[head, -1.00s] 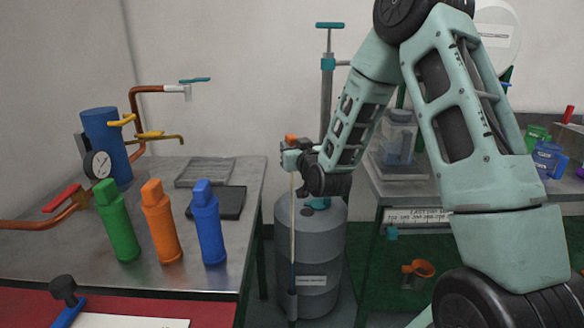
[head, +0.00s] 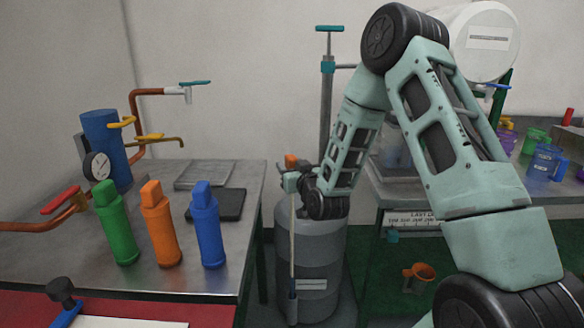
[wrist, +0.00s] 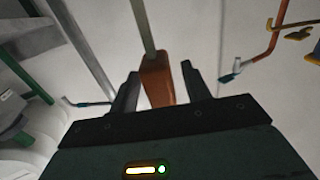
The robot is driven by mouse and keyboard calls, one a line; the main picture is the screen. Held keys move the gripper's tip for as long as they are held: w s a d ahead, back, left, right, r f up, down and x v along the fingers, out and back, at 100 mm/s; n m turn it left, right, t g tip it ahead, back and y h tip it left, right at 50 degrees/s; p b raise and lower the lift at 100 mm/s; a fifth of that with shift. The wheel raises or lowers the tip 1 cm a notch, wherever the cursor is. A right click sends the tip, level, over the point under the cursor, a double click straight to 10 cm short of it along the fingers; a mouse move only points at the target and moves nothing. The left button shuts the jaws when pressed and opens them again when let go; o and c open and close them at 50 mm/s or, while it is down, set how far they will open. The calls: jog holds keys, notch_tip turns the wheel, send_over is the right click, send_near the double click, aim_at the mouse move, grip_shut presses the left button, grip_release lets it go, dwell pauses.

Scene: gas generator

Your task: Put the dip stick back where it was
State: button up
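The dip stick, with its orange handle (head: 291,161) and thin pale rod (head: 292,230), stands upright in front of the grey barrel (head: 322,255). Its lower end is at a dark narrow tube (head: 292,308) on the barrel's near side and seems to go into it. My gripper (head: 290,183) is at the handle, just above the rod. In the wrist view the orange handle (wrist: 158,80) is between my two dark fingers (wrist: 160,78). A pale gap shows on the handle's right, so the fingers look open around it. The rod's tip is hidden.
A metal table with green (head: 116,225), orange (head: 160,225) and blue (head: 205,225) bottles stands to the left. A tall pump pole (head: 327,100) rises behind the barrel. Another bench with cups and a white tank (head: 485,42) is at the right.

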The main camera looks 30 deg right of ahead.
jog(key=shift+r, duration=0.25)
jog(key=shift+s+f, duration=0.15)
jog(key=shift+s, duration=0.2)
jog(key=p+v, duration=0.9)
jog(key=v, duration=0.2)
jog(key=shift+s, duration=0.1)
dwell(0.4)
